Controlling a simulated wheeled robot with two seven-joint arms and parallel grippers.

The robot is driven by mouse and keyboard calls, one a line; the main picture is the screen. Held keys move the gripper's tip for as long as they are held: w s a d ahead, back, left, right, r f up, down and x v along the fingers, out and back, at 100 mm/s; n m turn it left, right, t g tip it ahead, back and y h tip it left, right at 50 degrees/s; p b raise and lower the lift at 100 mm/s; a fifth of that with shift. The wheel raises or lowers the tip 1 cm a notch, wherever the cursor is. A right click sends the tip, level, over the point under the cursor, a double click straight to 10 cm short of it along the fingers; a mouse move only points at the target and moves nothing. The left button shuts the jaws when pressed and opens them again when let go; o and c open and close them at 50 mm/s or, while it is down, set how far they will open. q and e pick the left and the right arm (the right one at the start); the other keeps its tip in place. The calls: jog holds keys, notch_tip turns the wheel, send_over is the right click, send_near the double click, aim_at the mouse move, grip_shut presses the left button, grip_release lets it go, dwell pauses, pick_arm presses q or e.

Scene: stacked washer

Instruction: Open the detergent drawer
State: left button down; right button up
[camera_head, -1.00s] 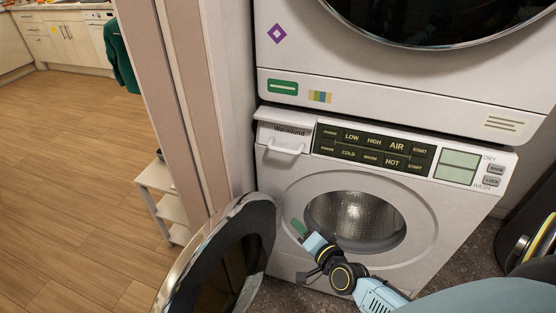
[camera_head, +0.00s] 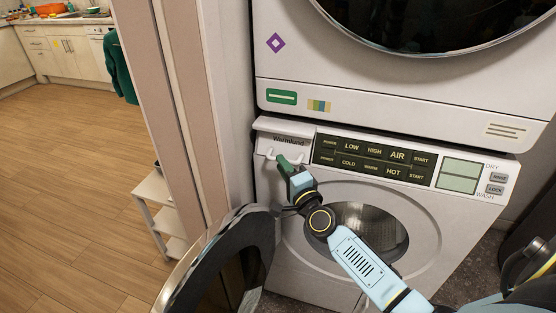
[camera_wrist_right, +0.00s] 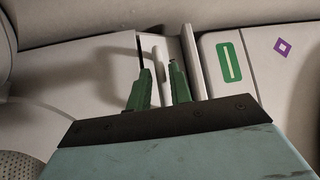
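My left gripper is out of view.
The washer's round door (camera_head: 222,265) stands open at lower left, below my right gripper. The control panel (camera_head: 373,157) is right of the drawer. A dryer (camera_head: 400,91) is stacked above. A wall edge (camera_head: 190,120) and a small white shelf (camera_head: 154,190) are at left.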

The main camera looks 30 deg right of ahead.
jog(key=shift+w+d+r, duration=0.1)
jog(key=shift+w+r, duration=0.1)
jog(key=shift+w, duration=1.45)
grip_shut()
